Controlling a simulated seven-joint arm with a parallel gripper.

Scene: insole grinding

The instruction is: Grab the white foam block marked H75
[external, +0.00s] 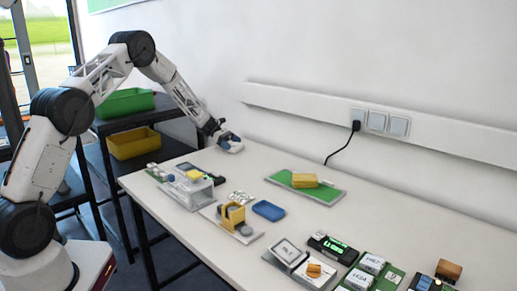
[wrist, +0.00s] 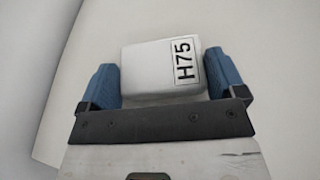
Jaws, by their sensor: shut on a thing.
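The white foam block marked H75 (wrist: 150,70) sits between the two blue fingers of my gripper (wrist: 160,82) in the wrist view. Its black-framed H75 label faces the camera on the block's right side. My gripper is shut on the block, with one finger at each side. In the external view, my gripper (external: 230,142) is at the far left end of the white table (external: 330,215), near the wall. The block (external: 236,148) is mostly hidden by the fingers there. I cannot tell whether it touches the table.
A blue block (external: 268,210), a grey-and-yellow fixture (external: 232,216) and a clear box (external: 190,190) stand nearer the front. A device with a green display (external: 333,247) and labelled white blocks (external: 372,263) are at right. A black cable (external: 340,147) hangs at the wall.

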